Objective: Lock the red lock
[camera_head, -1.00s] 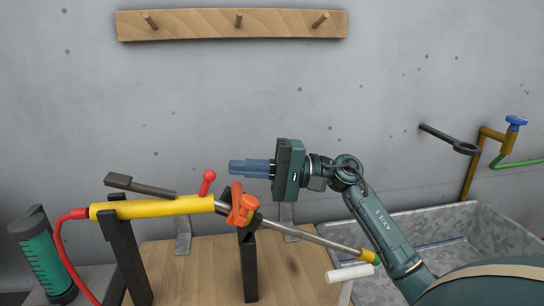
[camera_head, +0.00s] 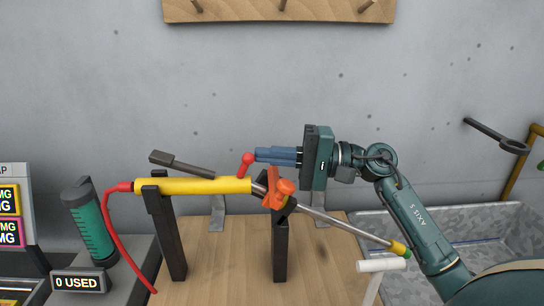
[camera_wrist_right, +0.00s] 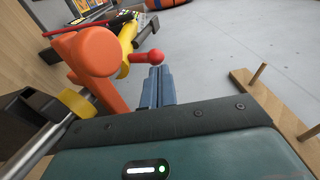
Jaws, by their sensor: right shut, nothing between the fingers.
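A red lever with a ball knob (camera_head: 248,158) stands up from the right end of the yellow tube (camera_head: 205,186), tilted slightly right. It shows in the right wrist view too, its red ball (camera_wrist_right: 155,56) just beyond the fingertips. My right gripper (camera_head: 258,155) comes from the right, its blue fingers shut and empty, pointing left. The tips are right beside the ball; I cannot tell whether they touch it. An orange clamp-like piece (camera_head: 279,190) sits on the steel rod just below the fingers. My left gripper is out of view.
Dark posts (camera_head: 280,250) hold the tube and rod above a wooden bench (camera_head: 225,275). A red hose (camera_head: 112,235) runs from the tube's left end near a green cylinder (camera_head: 92,225). A metal trough (camera_head: 450,225) is at right.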

